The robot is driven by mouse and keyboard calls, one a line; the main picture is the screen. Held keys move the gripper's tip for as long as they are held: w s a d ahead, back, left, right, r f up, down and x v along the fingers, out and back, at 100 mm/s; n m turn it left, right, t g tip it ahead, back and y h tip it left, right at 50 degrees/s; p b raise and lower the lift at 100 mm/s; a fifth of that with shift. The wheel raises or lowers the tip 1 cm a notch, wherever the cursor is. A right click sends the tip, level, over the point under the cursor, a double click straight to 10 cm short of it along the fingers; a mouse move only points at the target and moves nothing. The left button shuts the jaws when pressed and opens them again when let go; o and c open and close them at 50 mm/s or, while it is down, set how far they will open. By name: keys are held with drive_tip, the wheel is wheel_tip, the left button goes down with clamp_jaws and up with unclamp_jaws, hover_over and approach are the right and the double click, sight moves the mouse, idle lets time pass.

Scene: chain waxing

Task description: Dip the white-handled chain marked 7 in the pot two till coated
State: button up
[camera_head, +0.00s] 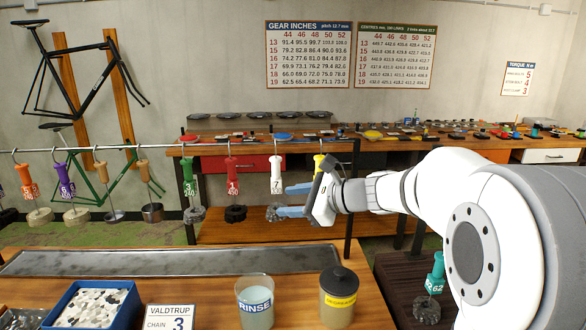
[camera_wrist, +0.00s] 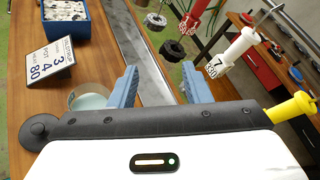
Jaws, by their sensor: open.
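The white-handled chain marked 7 (camera_head: 276,175) hangs upright from the rail at mid-picture in the head view, its grey chain bundle at the bottom. In the wrist view its white handle (camera_wrist: 238,47) is at the upper right, with the 7 tag at its lower end. My gripper (camera_head: 295,200) is just right of and below the handle, with two blue fingers pointing left. In the wrist view the fingers (camera_wrist: 160,85) are apart with nothing between them. The white handle is outside them, beyond the right finger. No pot marked two can be made out.
Red (camera_head: 232,175), green (camera_head: 187,176) and yellow (camera_head: 319,163) handled chains hang nearby on the rail (camera_head: 110,147). The front bench holds a RINSE beaker (camera_head: 254,307), a DEGREASER jar (camera_head: 338,300), a blue tray (camera_head: 128,308) and a chain 3 card (camera_head: 170,317).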

sight(279, 168)
drive_tip(key=w+d+r+m+t+y, duration=0.1)
drive_tip(key=w+d+r+m+t, duration=0.15)
drive_tip(key=w+m, duration=0.2)
drive_tip(key=w+d+r+m+t, duration=0.1)
drive_tip(key=w+m+t, duration=0.2)
drive_tip(key=w, duration=0.3)
drive_tip(key=shift+g, duration=0.25)
drive_tip(key=p+x, duration=0.1)
drive_tip(key=x, duration=0.2)
drive_tip(key=p+x, duration=0.1)
drive_tip(key=x, duration=0.5)
drive_tip(key=shift+a+r+p, duration=0.15)
drive_tip(key=shift+r+p, duration=0.15)
drive_tip(key=shift+p, duration=0.1)
wheel_tip(279, 168, down, 2)
drive_tip(key=shift+w+a+f+b, duration=0.15)
drive_tip(key=shift+w+a+b, duration=0.05)
drive_tip(key=shift+b, duration=0.9)
drive_tip(key=shift+f+b, duration=0.6)
drive_tip(key=shift+b, duration=0.05)
clamp_jaws()
drive_tip(key=shift+r, duration=0.1)
